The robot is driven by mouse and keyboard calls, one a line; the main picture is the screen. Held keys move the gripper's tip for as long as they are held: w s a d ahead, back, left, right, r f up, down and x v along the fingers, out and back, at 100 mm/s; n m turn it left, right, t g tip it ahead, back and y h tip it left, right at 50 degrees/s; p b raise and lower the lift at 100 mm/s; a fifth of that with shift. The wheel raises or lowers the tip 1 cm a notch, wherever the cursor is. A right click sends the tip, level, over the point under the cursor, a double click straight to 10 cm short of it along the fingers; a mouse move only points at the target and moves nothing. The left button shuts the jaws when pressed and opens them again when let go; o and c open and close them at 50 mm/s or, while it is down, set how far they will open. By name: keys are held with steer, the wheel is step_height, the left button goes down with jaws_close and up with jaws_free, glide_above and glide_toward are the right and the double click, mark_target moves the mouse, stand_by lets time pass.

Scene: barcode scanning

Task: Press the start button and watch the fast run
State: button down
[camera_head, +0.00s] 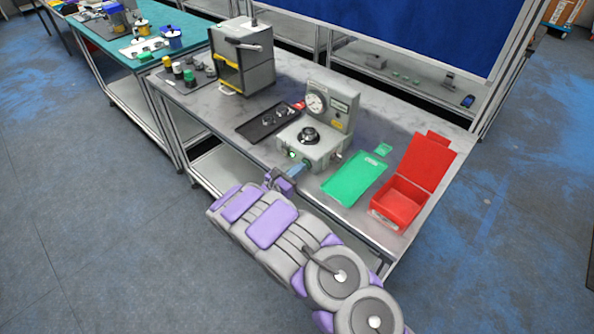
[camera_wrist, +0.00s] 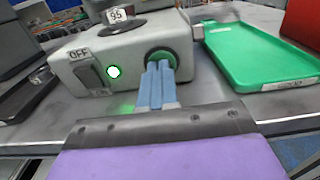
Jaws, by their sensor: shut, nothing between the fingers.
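The grey test device (camera_head: 312,150) stands at the table's front, with a round gauge (camera_head: 316,103) on its upright back and a black dial on top. In the wrist view its front face (camera_wrist: 125,52) carries an OFF/ON switch (camera_wrist: 90,75), a bright lit lamp (camera_wrist: 113,72) with a green glow, and a round green button (camera_wrist: 161,54) in a dark ring. My gripper (camera_wrist: 160,68) is shut and empty, its blue fingertips at the button and covering its lower part. I cannot tell whether the button is pressed in. The gripper (camera_head: 296,170) also shows in the head view.
A green tray (camera_head: 353,180) lies right of the device, and an open red box (camera_head: 399,203) stands further right. A black tray (camera_head: 262,124) with small parts lies left. A grey cabinet (camera_head: 258,72) stands behind it. The floor left is clear.

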steer(key=shift+w+d+r, duration=0.15)
steer(key=shift+w+d, duration=0.25)
steer(key=shift+w, duration=0.1)
steer(key=shift+d, duration=0.1)
steer(key=shift+s, duration=0.1)
steer(key=shift+s+a, duration=0.2)
steer(key=p+v, duration=0.2)
steer(key=v, duration=1.1)
steer(key=shift+s+a+p, duration=0.15)
steer(key=shift+a+p, duration=0.1)
steer(key=shift+p, duration=0.05)
steer(key=shift+a+f, duration=0.25)
steer(key=shift+a, duration=0.05)
steer(key=shift+d, duration=0.25)
